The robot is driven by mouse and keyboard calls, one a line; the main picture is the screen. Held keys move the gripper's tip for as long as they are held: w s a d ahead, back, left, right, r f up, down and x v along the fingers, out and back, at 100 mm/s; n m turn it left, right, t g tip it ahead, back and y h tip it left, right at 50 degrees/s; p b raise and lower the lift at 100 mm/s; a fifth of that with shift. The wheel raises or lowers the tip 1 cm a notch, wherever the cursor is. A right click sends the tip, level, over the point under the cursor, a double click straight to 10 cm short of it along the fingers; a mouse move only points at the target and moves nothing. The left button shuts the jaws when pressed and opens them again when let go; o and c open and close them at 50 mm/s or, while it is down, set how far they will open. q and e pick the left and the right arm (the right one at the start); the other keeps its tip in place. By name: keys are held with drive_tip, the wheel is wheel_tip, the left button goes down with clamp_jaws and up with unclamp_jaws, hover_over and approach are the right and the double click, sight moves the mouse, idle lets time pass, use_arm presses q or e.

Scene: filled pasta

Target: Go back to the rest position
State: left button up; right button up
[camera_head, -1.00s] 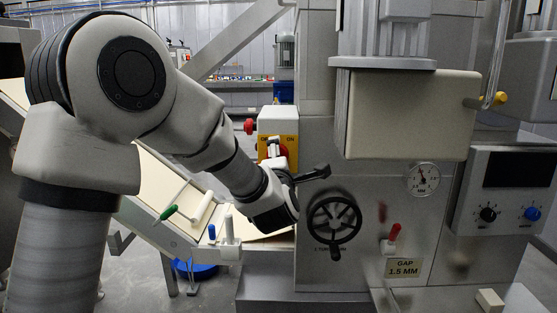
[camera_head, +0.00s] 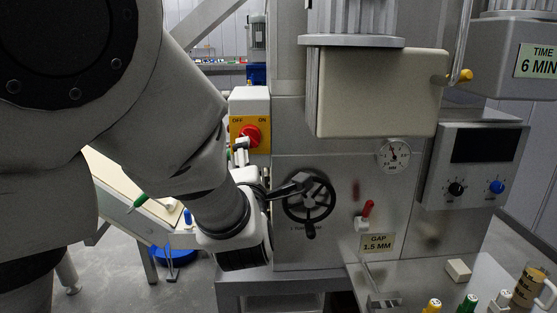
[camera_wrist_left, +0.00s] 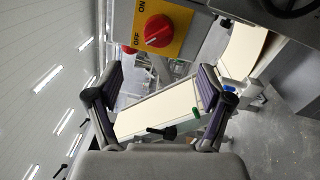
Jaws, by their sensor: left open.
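My left arm fills the left of the head view. My left gripper (camera_head: 268,168) is open in front of the machine, with one finger near the red switch and the other overlapping the black handwheel. In the left wrist view the two fingers of the gripper (camera_wrist_left: 155,88) are spread wide with nothing between them. The red knob (camera_wrist_left: 158,31) on its yellow plate lies beyond the fingers there. Contact with the switch or wheel cannot be told. My right gripper is not in view.
The machine carries the handwheel (camera_head: 308,200), a red lever (camera_head: 367,209) and a gauge (camera_head: 393,155). A control box (camera_head: 474,170) stands to its right. A cream belt (camera_head: 115,178) slopes behind my arm. Bottles and a labelled jug (camera_head: 529,287) stand at bottom right.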

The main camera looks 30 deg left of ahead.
use_arm(q)
wheel_tip(320, 180, down, 24)
drive_tip(key=s+r+m+g+h+p, duration=0.1)
drive_tip(key=s+m+g+h+p, duration=0.2)
drive_tip(key=g+p, duration=0.35)
drive_tip(key=s+d+f+m+g+h+p, duration=0.1)
drive_tip(key=s+f+m+g+h+p, duration=0.35)
drive_tip(key=f, duration=0.75)
drive_tip(key=s+d+f+m+g+h, duration=0.1)
drive_tip(key=s+d+f+m+g, duration=0.1)
drive_tip(key=s+m, duration=0.7)
drive_tip(key=s+d+f+m+g+h, duration=0.1)
drive_tip(key=s+d+f+m+g, duration=0.2)
drive_tip(key=s+f+m, duration=0.3)
drive_tip(key=s+d+m, duration=0.1)
drive_tip(key=s+m, duration=0.3)
drive_tip(key=shift+s+d+f+h, duration=0.3)
drive_tip(key=shift+s+f+h, duration=0.05)
drive_tip(key=shift+f, duration=0.05)
